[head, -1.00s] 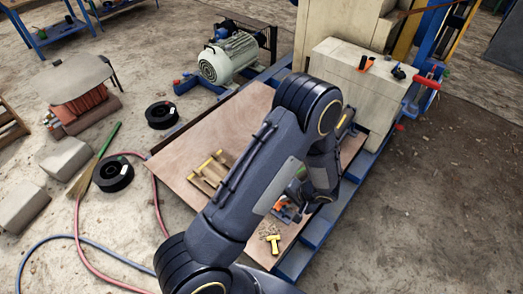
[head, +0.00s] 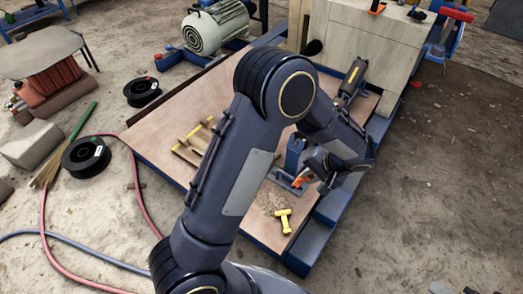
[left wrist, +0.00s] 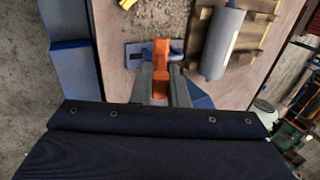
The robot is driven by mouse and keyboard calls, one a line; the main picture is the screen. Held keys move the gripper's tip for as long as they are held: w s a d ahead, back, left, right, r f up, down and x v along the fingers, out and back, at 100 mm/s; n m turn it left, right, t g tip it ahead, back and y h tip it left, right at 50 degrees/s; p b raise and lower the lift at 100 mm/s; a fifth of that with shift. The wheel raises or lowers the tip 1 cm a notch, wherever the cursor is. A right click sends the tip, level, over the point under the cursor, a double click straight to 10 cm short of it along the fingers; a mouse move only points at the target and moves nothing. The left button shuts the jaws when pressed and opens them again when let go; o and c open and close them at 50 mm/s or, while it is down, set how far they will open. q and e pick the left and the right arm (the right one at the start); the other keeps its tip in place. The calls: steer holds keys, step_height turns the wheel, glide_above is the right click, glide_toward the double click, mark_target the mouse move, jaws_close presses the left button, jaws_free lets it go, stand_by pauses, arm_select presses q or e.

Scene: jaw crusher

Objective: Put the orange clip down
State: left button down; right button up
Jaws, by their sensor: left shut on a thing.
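The orange clip (left wrist: 161,52) sits between the two fingers of my left gripper (left wrist: 161,72) in the left wrist view, and the fingers are shut on it. Its far end is over a small blue-grey plate (left wrist: 134,56); I cannot tell whether it touches. In the head view the clip (head: 301,182) shows as a small orange patch at the tip of my left gripper (head: 308,177), low over the wooden board (head: 165,125). My left arm hides part of the board. My right gripper is not in view.
A yellow T-shaped piece (head: 284,219) lies beside a gravel patch (head: 270,198). A wooden rack with yellow parts (head: 187,150) stands left of my arm. In the left wrist view a grey cylinder (left wrist: 222,44) is right of the clip. A blue beam (head: 312,240) edges the board.

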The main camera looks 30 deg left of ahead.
arm_select(q)
steer(key=s+a+f+b, duration=0.2)
steer(key=a+f, duration=0.2)
steer(key=s+a+f+b, duration=0.1)
steer(key=a+f+b, duration=0.1)
steer(key=a+f, duration=0.1)
steer(key=s+a+f+b, duration=0.2)
steer(key=a+f, duration=0.2)
steer(key=f, duration=0.1)
steer(key=shift+s+a, duration=0.3)
steer(key=shift+a, duration=0.05)
steer(key=shift+f, duration=0.35)
steer(key=shift+r, duration=0.1)
